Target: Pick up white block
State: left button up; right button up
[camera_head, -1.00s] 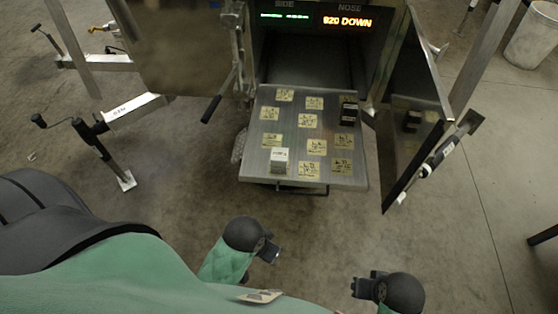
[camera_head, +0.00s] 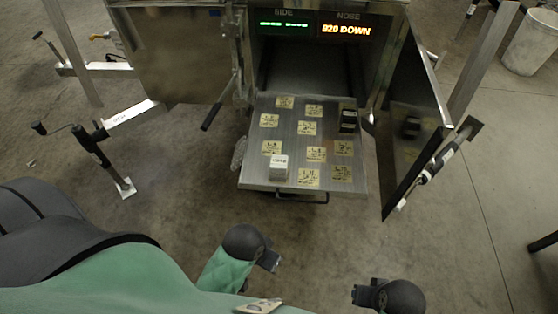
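The white block (camera_head: 279,168) stands at the front left of a metal drop-down shelf (camera_head: 262,185). Its top is white with small dark print and its sides look greyer. My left gripper (camera_head: 272,262) is in front of the shelf, below and apart from the block. My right gripper (camera_head: 362,296) is lower and further right, also apart from the shelf. Both look empty. The fingers are too small and dark to tell whether either is open or shut.
A black block (camera_head: 348,121) stands at the shelf's back right. Several yellowish labels lie flat on the shelf. An open metal door (camera_head: 412,120) flanks it on the right, and a lever (camera_head: 212,114) sticks out on the left. The floor in front is clear.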

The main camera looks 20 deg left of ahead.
aim_at(279, 163)
jog(key=k+j, duration=0.1)
jog(key=j, duration=0.3)
jog(key=k+j, duration=0.1)
jog(key=j, duration=0.25)
jog(key=k+j, duration=0.15)
jog(key=j, duration=0.25)
jog(key=k+j+z, duration=0.1)
jog(key=j, duration=0.25)
jog(key=k+j, duration=0.1)
jog(key=j, duration=0.3)
jog(key=k+j, duration=0.15)
jog(key=j, duration=0.2)
jog(key=k+j, duration=0.1)
jog(key=j, duration=0.3)
jog(key=i, duration=0.25)
